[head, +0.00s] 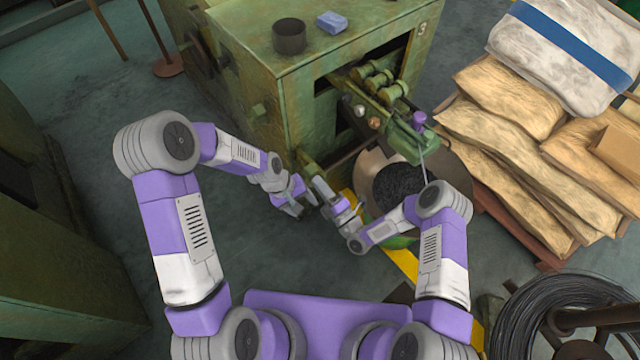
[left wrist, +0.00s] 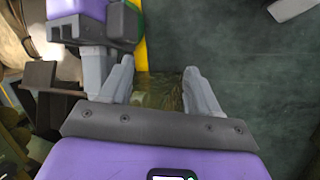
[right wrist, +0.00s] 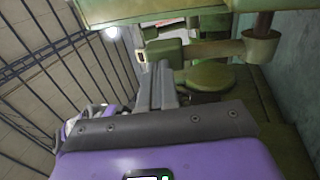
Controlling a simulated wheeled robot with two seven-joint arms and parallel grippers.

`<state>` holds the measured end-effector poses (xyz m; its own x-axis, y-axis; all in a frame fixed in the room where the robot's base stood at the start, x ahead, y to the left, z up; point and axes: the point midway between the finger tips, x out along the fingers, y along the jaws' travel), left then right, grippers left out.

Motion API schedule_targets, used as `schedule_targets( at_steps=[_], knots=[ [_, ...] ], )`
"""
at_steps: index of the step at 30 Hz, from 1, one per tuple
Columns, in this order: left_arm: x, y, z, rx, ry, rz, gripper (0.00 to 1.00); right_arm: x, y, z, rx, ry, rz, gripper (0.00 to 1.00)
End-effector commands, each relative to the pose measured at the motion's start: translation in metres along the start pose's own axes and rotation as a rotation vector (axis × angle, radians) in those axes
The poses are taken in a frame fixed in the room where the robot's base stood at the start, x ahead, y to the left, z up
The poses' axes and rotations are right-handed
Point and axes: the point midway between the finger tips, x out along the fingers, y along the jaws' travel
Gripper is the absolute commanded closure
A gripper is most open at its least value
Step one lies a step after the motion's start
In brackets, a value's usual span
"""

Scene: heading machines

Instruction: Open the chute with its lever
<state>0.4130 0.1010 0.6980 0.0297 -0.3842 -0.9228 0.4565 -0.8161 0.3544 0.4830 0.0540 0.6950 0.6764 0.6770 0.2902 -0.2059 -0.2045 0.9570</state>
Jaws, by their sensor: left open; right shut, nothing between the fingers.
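The green heading machine (head: 290,95) stands ahead of me. A green box-like part (head: 408,143) with a purple knob (head: 419,118) and a thin rod juts from its right side; I cannot tell whether this is the chute lever. My right gripper (head: 322,183) is shut and empty near the machine's lower front. In the right wrist view its fingers (right wrist: 158,85) point toward green machine parts, with a round green disc (right wrist: 210,76) just beyond; contact is unclear. My left gripper (head: 299,208) is open and empty just below it. In the left wrist view its fingers (left wrist: 158,82) are spread above the floor.
A round pan (head: 372,165) of dark material sits under the box-like part. Stacked sacks (head: 520,160) stand at right, and a wire coil (head: 540,315) at lower right.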

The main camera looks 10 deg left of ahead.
Motion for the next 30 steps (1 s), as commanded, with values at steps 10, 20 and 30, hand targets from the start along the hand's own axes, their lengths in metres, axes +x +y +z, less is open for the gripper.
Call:
schedule_targets(
  at_steps=[10,20,30],
  knots=[
    [0.069,-0.077,0.095,0.185,0.013,-0.016,0.38,0.0,0.0,0.0,0.0,0.0,0.0,1.0],
    [0.069,-0.095,0.126,0.25,0.025,-0.03,0.38,0.006,0.005,-0.001,-0.001,0.003,-0.036,1.0],
    [0.043,-0.084,0.13,0.25,0.025,-0.03,0.38,0.029,0.01,0.0,-0.002,0.002,-0.223,1.0]
  ],
)
